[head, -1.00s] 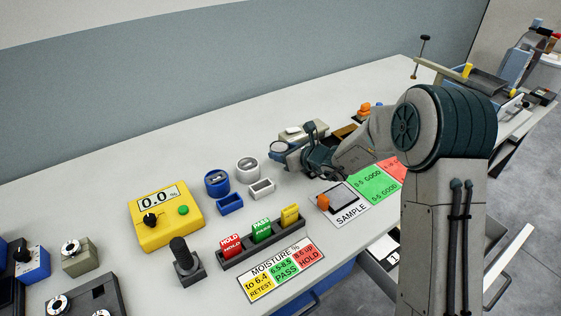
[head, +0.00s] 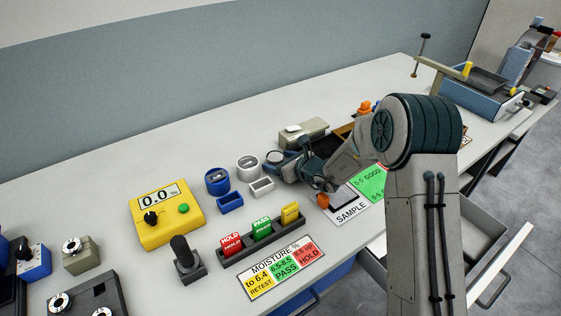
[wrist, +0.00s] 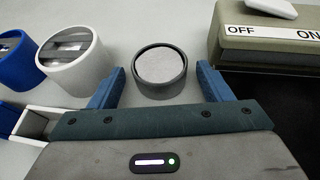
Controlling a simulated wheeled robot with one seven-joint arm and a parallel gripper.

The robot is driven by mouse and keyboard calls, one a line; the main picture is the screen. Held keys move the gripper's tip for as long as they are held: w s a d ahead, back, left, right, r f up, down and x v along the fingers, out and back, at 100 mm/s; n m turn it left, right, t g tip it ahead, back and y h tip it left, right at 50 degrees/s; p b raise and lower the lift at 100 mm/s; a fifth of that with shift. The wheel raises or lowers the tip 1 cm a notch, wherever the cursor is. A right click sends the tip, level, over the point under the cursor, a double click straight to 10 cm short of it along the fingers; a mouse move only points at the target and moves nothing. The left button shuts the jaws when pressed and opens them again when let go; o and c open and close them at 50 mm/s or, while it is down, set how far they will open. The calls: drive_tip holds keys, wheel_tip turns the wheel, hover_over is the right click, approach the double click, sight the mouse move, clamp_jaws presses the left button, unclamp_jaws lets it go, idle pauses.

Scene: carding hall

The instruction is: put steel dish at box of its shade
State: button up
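The steel dish is a small round grey dish with a dark rim (wrist: 160,68), standing on the table between my open fingers, with a gap on each side. It also shows in the head view (head: 273,157), partly hidden by my gripper. My gripper (wrist: 160,84) is open and low at the table; the head view shows it (head: 284,163) from above. A small blue box (head: 230,203) and a small white-grey box (head: 261,186) stand to the left. The white-grey box also shows at the wrist view's lower left (wrist: 35,122).
A blue round pot (head: 217,182) and a white round pot (head: 248,168) stand left of the dish. A beige OFF/ON unit (head: 308,134) stands behind my gripper. A yellow meter (head: 165,215) and a rack of coloured blocks (head: 262,238) stand further left and in front.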

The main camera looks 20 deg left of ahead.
drive_tip(key=shift+r, duration=0.15)
drive_tip(key=shift+d+r, duration=0.1)
drive_tip(key=shift+d, duration=0.05)
drive_tip(key=b+v, duration=0.1)
drive_tip(key=v, duration=1)
drive_tip(key=shift+s+d, duration=0.3)
drive_tip(key=shift+r, duration=0.15)
